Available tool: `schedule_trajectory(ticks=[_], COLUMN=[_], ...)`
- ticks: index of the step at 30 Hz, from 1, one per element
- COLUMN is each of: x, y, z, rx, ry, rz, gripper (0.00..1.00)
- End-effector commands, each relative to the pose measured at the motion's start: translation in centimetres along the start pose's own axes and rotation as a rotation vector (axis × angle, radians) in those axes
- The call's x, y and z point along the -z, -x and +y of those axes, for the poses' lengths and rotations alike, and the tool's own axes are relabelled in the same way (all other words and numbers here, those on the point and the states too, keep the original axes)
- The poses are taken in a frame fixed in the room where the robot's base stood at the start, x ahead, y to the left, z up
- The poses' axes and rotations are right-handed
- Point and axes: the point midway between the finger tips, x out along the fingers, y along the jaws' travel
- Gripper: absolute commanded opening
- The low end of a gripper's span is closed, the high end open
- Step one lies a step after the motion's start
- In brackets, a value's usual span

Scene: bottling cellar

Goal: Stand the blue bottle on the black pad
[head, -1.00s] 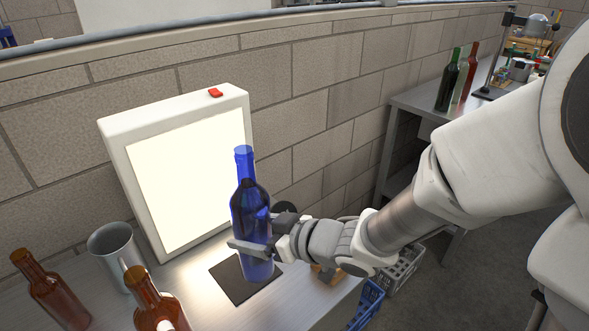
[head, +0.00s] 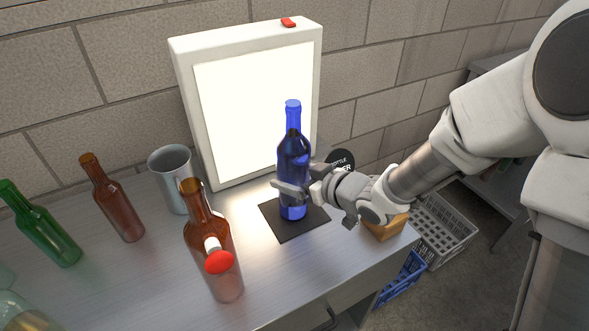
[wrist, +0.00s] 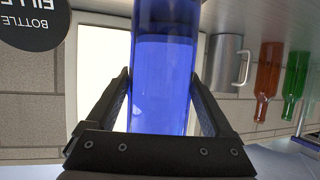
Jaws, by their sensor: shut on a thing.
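The blue bottle (head: 293,150) is upright over the black pad (head: 310,224), in front of the lit panel in the head view. Its base appears within the pad's outline; I cannot tell whether it touches the pad or hangs just above it. My gripper (head: 296,183) is shut on the bottle's lower body, reaching in from the right. In the wrist view the blue bottle (wrist: 163,50) fills the space between the two dark fingers of my gripper (wrist: 160,88). The bottle and finger hide part of the pad.
A glowing light box (head: 245,100) stands behind. A metal mug (head: 170,178), brown bottles (head: 120,208) (head: 214,262) and a green bottle (head: 50,235) stand to the left. A wooden block (head: 386,226) is under my wrist at the right edge. Crates (head: 440,232) stand on the floor.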

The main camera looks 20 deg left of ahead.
Motion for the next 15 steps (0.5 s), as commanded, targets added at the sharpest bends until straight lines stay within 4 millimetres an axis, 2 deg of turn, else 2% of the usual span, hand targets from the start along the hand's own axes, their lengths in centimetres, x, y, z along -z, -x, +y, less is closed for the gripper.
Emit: schedule_trajectory(ticks=[7,12,13,15], x=[0.37,-0.06,-0.34,-0.30], y=[-0.03,-0.22,-0.18,-0.16], z=[0.08,0.08,0.04,0.04], rx=[-0.001,-0.001,-0.001,-0.001], ry=[0.003,0.003,0.000,0.000], rz=[0.011,0.011,0.003,0.002], gripper=[0.00,0.00,0.90,1.00])
